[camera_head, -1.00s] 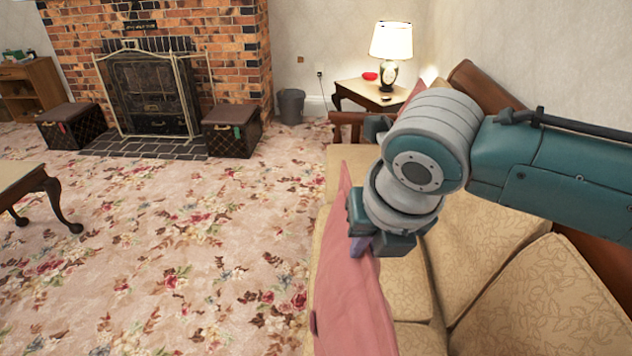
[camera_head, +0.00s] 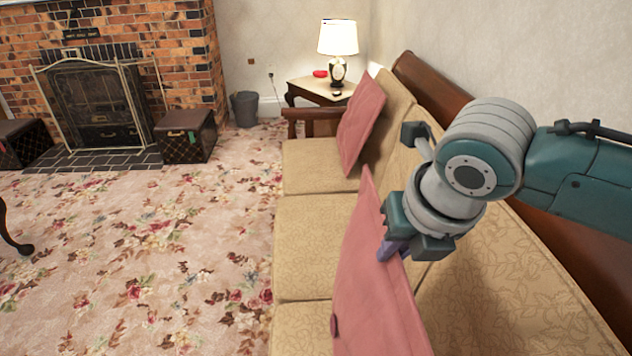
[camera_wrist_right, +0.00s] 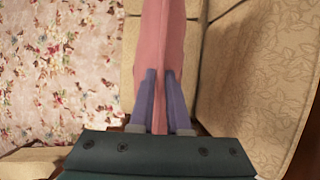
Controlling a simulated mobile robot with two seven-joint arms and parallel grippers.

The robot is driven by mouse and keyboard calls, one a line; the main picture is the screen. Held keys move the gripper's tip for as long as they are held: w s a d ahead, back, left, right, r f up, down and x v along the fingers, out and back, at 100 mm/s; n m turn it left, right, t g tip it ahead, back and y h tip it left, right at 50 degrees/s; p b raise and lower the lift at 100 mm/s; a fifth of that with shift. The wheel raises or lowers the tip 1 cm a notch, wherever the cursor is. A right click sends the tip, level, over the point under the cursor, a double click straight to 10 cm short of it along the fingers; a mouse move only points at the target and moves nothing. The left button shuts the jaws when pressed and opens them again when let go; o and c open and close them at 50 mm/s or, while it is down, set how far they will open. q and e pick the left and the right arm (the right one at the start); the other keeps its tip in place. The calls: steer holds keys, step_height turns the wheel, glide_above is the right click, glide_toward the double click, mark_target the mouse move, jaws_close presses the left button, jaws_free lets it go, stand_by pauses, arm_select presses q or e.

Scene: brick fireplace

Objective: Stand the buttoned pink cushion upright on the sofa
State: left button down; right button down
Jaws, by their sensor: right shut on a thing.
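The buttoned pink cushion (camera_head: 365,290) is in the lower middle of the head view, on edge and tilted, with a dark button on its left face. My right gripper (camera_head: 393,248) is shut on its upper edge. In the right wrist view the two purple fingers (camera_wrist_right: 158,100) lie on either side of the cushion (camera_wrist_right: 162,45). The cushion is over the seat of the tan sofa (camera_head: 310,235); whether its lower edge touches the seat is hidden. My left gripper does not show.
A second pink cushion (camera_head: 361,122) leans at the sofa's far end. Tan back cushions (camera_head: 500,290) line the right side below a wooden rail (camera_head: 432,88). A side table (camera_head: 312,90) with a lamp (camera_head: 337,40) stands beyond.

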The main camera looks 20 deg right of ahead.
steer(key=d+f+b, duration=0.2)
steer(key=s+d+f+b, duration=0.1)
steer(key=d+f+b, duration=0.1)
steer(key=f+b, duration=0.1)
steer(key=shift+d+f, duration=0.15)
steer(key=shift+d, duration=0.2)
step_height(320, 180, down, 2)
steer(key=shift+f+b, duration=0.1)
steer(key=shift+b, duration=1.15)
steer(key=shift+d, duration=0.1)
steer(key=s+d+y, duration=0.1)
steer(key=d, duration=0.4)
steer(key=shift+s+d+f+y+b, duration=0.25)
steer(key=shift+d+f+y+b, duration=0.05)
steer(key=shift+d+f+b, duration=0.15)
steer(key=shift+r, duration=0.1)
